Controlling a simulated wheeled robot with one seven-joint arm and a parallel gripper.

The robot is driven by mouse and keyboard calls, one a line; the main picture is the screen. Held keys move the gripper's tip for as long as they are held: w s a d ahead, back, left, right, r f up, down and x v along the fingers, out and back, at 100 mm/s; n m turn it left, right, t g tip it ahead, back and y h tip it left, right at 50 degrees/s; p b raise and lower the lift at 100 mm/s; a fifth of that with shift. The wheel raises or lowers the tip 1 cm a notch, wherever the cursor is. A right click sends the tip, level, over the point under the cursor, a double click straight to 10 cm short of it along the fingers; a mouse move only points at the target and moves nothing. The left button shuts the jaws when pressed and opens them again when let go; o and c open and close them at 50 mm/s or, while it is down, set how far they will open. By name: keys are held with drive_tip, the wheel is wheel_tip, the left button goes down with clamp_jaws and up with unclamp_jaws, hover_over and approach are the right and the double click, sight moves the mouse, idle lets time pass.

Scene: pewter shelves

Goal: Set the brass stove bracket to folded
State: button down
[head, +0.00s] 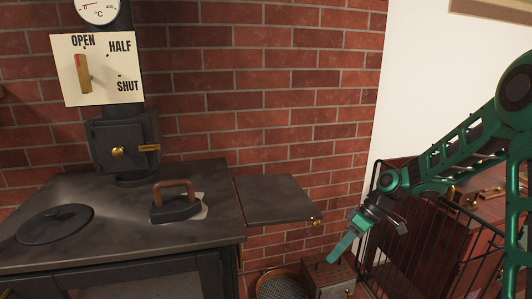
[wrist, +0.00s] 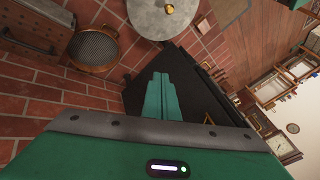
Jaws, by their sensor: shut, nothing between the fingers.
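A dark side shelf (head: 275,200) stands out level from the right side of the black stove (head: 130,215). A brass knob (head: 317,221) sits at its front right corner. A small brass piece (head: 240,256) shows below the shelf against the stove's side; most of what is under the shelf is hidden, so I cannot tell the bracket's full shape. My gripper (head: 341,248) is to the right of the shelf and lower than it, apart from it, pointing down and left. Its green fingers are together and empty in the wrist view (wrist: 160,90).
A flat iron (head: 176,205) and round lid (head: 55,224) are on the stove. A plate marked OPEN, HALF, SHUT (head: 105,90) is above. A black railing (head: 400,240) is at right.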

drive_tip(key=s+d+r+m+t+h, duration=0.1)
drive_tip(key=s+d+r+m+h, duration=0.25)
drive_tip(key=s+d, duration=0.45)
drive_tip(key=s+d+r+m+h, duration=0.2)
drive_tip(key=s+d+r+m, duration=0.3)
drive_tip(key=s+d, duration=0.2)
drive_tip(key=s+d+r+m, duration=0.1)
drive_tip(key=s+m, duration=0.3)
drive_tip(key=s, duration=0.4)
drive_tip(key=s+d+r+m, duration=0.1)
drive_tip(key=s+d+m, duration=0.3)
drive_tip(key=s, duration=0.4)
drive_tip(key=shift+s+d+h, duration=0.25)
drive_tip(key=shift+d+h, duration=0.05)
drive_tip(key=shift+h, duration=0.15)
drive_tip(key=shift+w+f, duration=0.25)
drive_tip(key=shift+w, duration=0.35)
